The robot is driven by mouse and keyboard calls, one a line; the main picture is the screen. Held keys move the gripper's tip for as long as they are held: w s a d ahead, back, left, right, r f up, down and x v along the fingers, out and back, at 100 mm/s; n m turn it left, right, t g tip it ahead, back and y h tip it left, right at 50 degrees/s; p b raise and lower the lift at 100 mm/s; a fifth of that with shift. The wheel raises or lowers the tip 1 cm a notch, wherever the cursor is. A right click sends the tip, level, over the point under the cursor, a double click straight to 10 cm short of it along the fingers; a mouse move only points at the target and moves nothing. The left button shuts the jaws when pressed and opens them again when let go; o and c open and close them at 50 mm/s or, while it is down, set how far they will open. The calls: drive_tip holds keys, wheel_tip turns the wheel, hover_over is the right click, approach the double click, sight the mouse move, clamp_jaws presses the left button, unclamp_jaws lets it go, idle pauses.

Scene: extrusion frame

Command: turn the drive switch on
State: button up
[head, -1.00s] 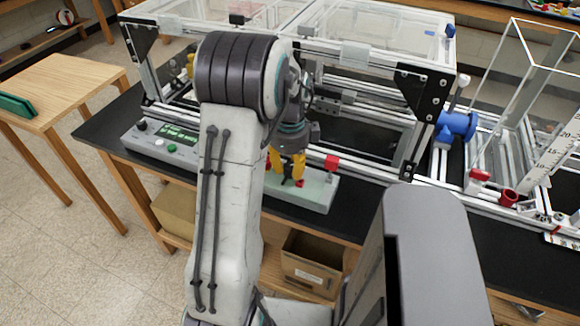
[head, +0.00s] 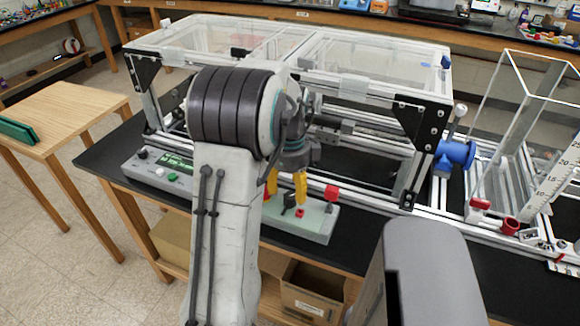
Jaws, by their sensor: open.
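The long pale control box (head: 318,222) lies along the front of the black bench, its middle hidden behind my arm. On its right part, in the head view, are a black knob (head: 289,201), a small red button (head: 300,212) and a larger red switch or cap (head: 331,193). I cannot read which one is the drive switch. My gripper (head: 287,188) points down over this part, its yellow fingers apart, with the black knob showing between and just below them. I cannot tell whether a finger touches the knob. The gripper looks empty.
The box's left end has a green display (head: 178,160) and a green button (head: 172,177). The aluminium extrusion frame (head: 425,95) with clear top panels stands right behind. A blue fitting (head: 455,154) sits at its right. A cardboard box (head: 312,290) is below the bench.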

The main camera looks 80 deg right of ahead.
sight(290, 196)
wheel_tip(290, 196, up, 8)
drive_tip(key=shift+r, duration=0.15)
idle(0.3)
idle(0.8)
